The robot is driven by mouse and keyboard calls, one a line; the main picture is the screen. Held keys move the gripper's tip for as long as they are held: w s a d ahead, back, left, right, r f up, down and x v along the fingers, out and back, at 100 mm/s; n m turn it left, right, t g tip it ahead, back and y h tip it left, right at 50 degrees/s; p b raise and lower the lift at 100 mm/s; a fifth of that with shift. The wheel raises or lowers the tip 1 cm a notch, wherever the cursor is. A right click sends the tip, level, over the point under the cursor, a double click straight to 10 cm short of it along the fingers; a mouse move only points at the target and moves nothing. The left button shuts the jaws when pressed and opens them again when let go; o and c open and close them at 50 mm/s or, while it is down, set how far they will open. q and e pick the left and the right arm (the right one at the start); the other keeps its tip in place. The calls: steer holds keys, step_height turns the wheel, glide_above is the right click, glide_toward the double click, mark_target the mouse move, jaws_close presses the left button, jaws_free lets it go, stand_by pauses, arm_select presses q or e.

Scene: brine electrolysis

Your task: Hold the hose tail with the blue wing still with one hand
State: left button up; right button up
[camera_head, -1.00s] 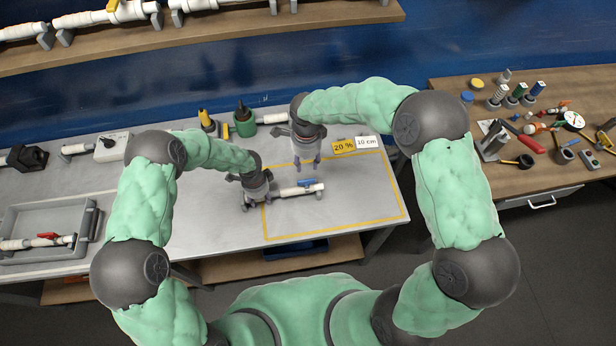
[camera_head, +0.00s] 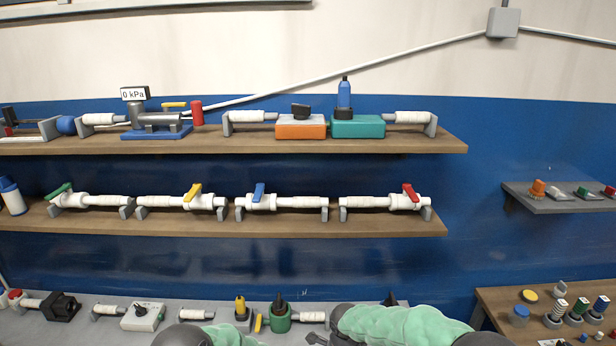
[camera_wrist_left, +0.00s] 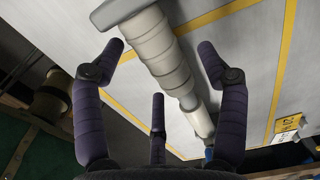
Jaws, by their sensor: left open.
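In the left wrist view a white ribbed hose tail (camera_wrist_left: 160,50) lies over the pale bench top. A grey end support (camera_wrist_left: 115,10) is at its upper end, and a bit of blue (camera_wrist_left: 209,153), likely the wing, shows at its lower end, partly hidden. My left gripper (camera_wrist_left: 161,50) is open, its dark fingers spread on either side of the tail; contact cannot be told. In the head view both hands are below the picture's lower edge. A similar white fitting with a blue wing (camera_head: 259,193) rests on the lower wall shelf.
Fittings with green (camera_head: 60,189), yellow (camera_head: 193,192) and red (camera_head: 411,192) wings share the lower shelf (camera_head: 250,227). A pump with a gauge (camera_head: 134,94) stands on the upper shelf. A green pot (camera_head: 278,318) stands on the bench.

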arm_select(q)
step_height(320, 180, up, 10)
stand_by(0.4)
steer(key=shift+s, duration=0.15)
